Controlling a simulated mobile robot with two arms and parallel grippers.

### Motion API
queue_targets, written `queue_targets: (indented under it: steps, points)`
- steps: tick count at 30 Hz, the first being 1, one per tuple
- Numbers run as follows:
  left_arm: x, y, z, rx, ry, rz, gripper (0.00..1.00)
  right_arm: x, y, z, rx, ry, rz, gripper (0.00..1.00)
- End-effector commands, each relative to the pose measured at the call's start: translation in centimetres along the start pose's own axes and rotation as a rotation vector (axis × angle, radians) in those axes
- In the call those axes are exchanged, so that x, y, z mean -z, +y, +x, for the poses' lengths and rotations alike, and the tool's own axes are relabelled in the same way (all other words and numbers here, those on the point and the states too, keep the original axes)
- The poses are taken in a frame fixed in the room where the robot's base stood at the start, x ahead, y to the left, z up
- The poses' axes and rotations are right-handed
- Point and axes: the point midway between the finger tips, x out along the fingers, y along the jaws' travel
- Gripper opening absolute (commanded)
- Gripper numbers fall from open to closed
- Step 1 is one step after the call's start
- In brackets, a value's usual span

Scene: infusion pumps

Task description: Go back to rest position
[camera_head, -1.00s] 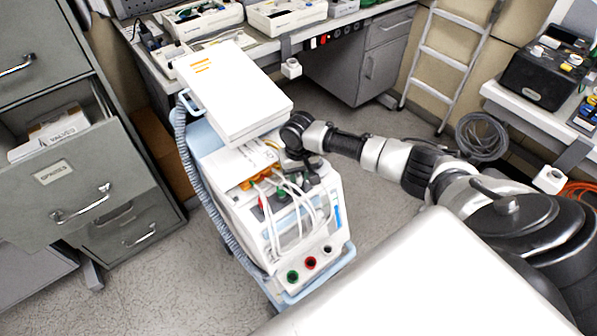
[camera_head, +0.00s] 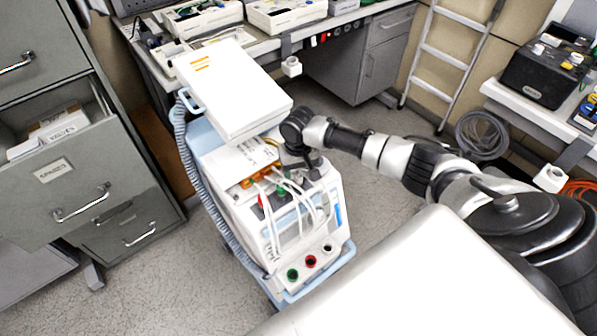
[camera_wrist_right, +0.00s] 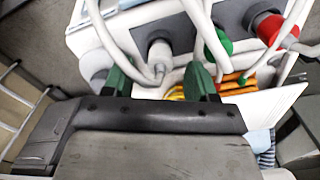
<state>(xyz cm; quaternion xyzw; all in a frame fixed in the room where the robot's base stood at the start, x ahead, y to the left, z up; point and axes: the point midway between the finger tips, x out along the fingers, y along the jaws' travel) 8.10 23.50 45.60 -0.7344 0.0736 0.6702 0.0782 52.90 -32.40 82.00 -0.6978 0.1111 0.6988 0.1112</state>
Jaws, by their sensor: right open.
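My right gripper (camera_head: 306,170) is at the back of the cable cluster on the white pump unit (camera_head: 337,235), beside the stacked white box. In the right wrist view its two green fingers (camera_wrist_right: 158,72) stand apart. A white cable and a grey connector (camera_wrist_right: 160,52) show between or behind them; I cannot tell whether they touch. A green connector (camera_wrist_right: 217,45) and a red connector (camera_wrist_right: 270,28) lie to the right of the fingers. My right arm (camera_head: 385,155) reaches in from the right. My left gripper is not in view.
A large white box (camera_head: 235,90) sits on the unit's top. A grey corrugated hose (camera_head: 195,205) runs down its left side. An open drawer (camera_head: 75,190) is at left, a bench (camera_head: 275,45) behind, and a ladder (camera_head: 440,60) at back right.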

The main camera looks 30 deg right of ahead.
Motion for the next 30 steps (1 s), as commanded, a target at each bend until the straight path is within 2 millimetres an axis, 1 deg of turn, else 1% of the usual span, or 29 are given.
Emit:
queue_targets:
  steps: [1,3,9,12,15,21,23,25,26,28,29,30]
  points:
    - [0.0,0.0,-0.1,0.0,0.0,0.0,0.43,0.1,0.0,-1.1,0.002,0.005,-0.002,0.57]
    - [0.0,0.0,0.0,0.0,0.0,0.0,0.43,0.1,0.0,-2.6,0.002,0.005,-0.001,0.57]
    - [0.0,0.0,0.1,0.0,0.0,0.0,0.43,0.0,0.0,-6.4,0.001,0.003,-0.002,0.57]
    - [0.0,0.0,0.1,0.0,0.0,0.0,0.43,0.1,0.0,-7.8,0.001,0.003,0.0,0.57]
    - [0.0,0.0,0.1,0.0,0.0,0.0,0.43,0.0,0.0,-8.6,0.0,0.001,0.0,0.57]
    - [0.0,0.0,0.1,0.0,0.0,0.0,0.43,0.0,0.0,-9.1,0.0,0.0,-0.001,0.57]
    - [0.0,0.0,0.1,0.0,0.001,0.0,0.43,-0.2,-0.2,-8.9,0.001,-0.001,-0.007,0.57]
    - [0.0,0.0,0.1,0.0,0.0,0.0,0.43,-0.9,-0.9,-8.2,0.006,-0.001,-0.037,0.57]
    - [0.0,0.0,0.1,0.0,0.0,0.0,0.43,-1.5,-1.4,-7.7,0.01,-0.001,-0.061,0.57]
    - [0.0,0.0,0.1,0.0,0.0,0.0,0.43,-3.5,-3.0,-6.3,0.024,0.003,-0.136,0.57]
    - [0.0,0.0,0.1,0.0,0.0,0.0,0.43,-4.6,-3.9,-5.6,0.034,0.006,-0.175,0.57]
    - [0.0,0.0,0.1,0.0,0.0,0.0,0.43,-6.3,-5.0,-4.7,0.05,0.015,-0.23,0.57]
